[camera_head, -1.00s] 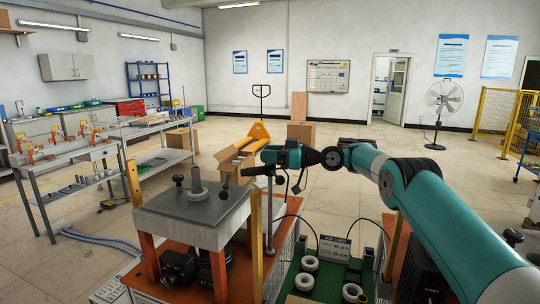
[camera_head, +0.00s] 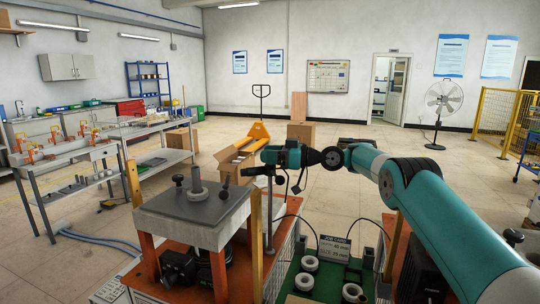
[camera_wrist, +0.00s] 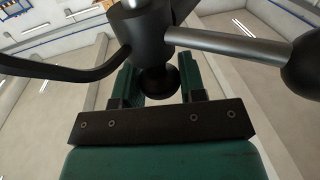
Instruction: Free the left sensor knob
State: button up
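In the wrist view a black round knob (camera_wrist: 158,83) sits under a black clamp body (camera_wrist: 140,35), from which a metal rod runs right to a black ball end. My gripper (camera_wrist: 159,75) has one green finger on each side of this knob. The knob fills most of the gap; I cannot tell whether the fingers press on it. In the head view my gripper (camera_head: 262,158) is at the upright stand (camera_head: 270,215) right of the grey-topped heater (camera_head: 185,222). The knob's details are hidden there. I cannot tell whether it is the left sensor knob.
Black cables loop nearby.

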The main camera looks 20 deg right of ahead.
jog(key=o, duration=0.9)
jog(key=shift+d+r, duration=0.2)
jog(key=shift+d, duration=0.05)
jog(key=shift+a+f, duration=0.1)
jog(key=shift+a, duration=0.05)
notch_tip(320, 180, up, 6)
jog(key=shift+f, duration=0.1)
notch_tip(320, 180, up, 14)
jog(key=p, duration=1.2)
